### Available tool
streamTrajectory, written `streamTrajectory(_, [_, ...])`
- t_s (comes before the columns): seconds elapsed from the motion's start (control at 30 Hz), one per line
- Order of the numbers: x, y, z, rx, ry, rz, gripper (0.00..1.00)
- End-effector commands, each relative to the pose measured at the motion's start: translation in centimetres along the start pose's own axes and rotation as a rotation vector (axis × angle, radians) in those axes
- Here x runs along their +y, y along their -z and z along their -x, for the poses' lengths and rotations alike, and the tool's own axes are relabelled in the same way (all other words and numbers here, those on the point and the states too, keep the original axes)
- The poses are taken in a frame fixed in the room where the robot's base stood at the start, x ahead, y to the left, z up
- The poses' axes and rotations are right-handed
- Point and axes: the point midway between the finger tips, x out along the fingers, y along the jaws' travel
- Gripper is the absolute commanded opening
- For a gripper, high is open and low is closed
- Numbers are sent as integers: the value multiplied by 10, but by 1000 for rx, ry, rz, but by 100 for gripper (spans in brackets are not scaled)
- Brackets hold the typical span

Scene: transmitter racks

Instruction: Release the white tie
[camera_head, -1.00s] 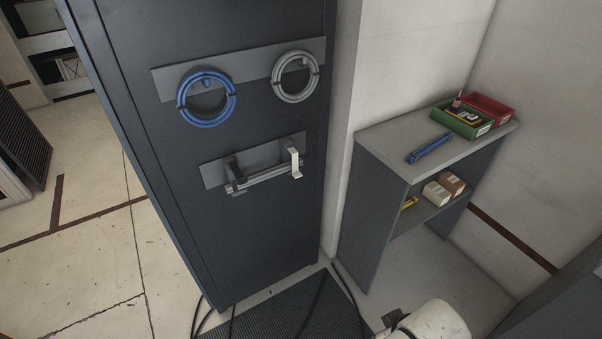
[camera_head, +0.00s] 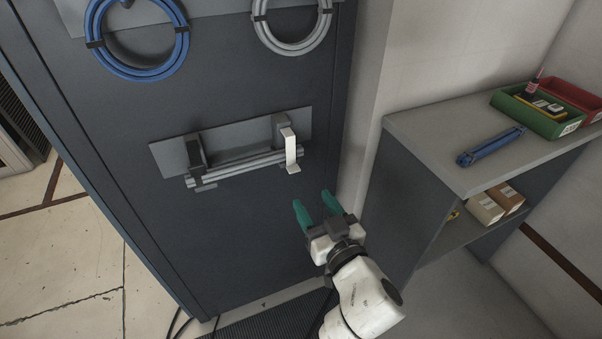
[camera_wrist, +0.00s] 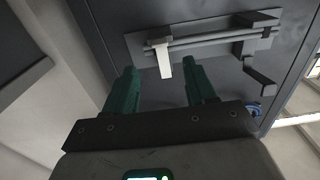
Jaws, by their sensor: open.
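The white tie (camera_head: 291,151) is a flat white strap at the right end of a bundle of grey rods (camera_head: 240,169). The bundle lies on dark brackets on a grey plate (camera_head: 170,158) on the cabinet front. My gripper (camera_head: 317,208) has green fingers that are apart and empty. It is below and to the right of the tie, not touching it. In the wrist view the tie (camera_wrist: 163,60) hangs beyond and between the fingertips (camera_wrist: 160,78), with the rods running right from it.
A blue cable ring (camera_head: 137,72) and a grey cable ring (camera_head: 292,46) hang above. A shelf unit (camera_head: 440,150) at the right holds a blue rod bundle (camera_head: 490,146), a green tray (camera_head: 535,122) and a red tray (camera_head: 572,95).

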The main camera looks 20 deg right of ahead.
Motion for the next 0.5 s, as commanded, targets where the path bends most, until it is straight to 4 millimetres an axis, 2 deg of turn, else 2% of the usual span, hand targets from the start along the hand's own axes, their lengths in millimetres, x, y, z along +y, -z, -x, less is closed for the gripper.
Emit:
streamTrajectory(0.3, [0,3,-56,-2,-2,-1,55])
streamTrajectory(0.5, [1,2,-84,-2,-2,-1,55])
